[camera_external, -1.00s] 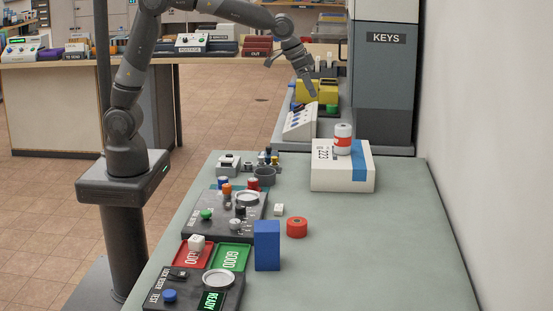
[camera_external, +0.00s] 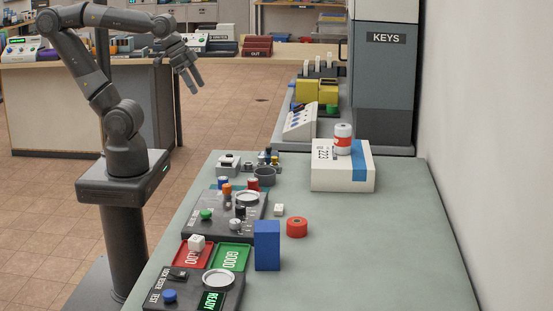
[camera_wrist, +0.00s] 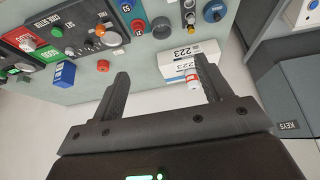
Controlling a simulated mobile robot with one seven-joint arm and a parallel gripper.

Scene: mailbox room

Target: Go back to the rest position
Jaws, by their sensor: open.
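My gripper (camera_external: 188,77) is in the air at the upper left of the outside view, over the floor beyond my base and well clear of the green table (camera_external: 385,250). In the wrist view my gripper (camera_wrist: 160,85) shows two dark fingers spread apart with nothing held between them. Past the fingers, the wrist view shows the table top, the white box (camera_wrist: 190,60) marked 223 and the red-and-white can (camera_wrist: 193,80).
A blue block (camera_external: 267,245), a red round piece (camera_external: 297,227) and dark device panels (camera_external: 200,287) stand on the table. Red (camera_external: 185,258) and green (camera_external: 232,256) trays lie between the panels. A grey KEYS cabinet (camera_external: 383,90) stands behind. The table's right side is clear.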

